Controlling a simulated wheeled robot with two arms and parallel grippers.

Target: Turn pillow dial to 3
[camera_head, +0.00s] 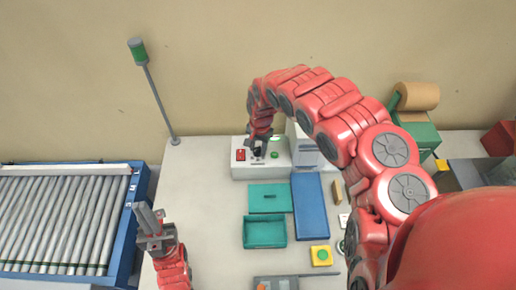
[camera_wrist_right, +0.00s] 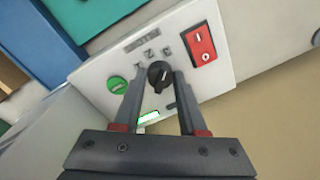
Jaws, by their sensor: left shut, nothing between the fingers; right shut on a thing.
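A pale mark shows on the dial. My right gripper (camera_head: 259,146) reaches down to the box from the right. In the right wrist view its two fingers (camera_wrist_right: 161,76) are on either side of the dial, shut on it. My left gripper (camera_head: 148,214) is shut and empty over the left part of the table, well away from the box.
Beside the dial are a red rocker switch (camera_wrist_right: 201,45), a green button (camera_wrist_right: 117,85) and a small lit green display (camera_wrist_right: 148,116). Teal trays (camera_head: 265,233) and a blue panel (camera_head: 310,206) lie in front of the box. A roller conveyor (camera_head: 60,220) stands at left.

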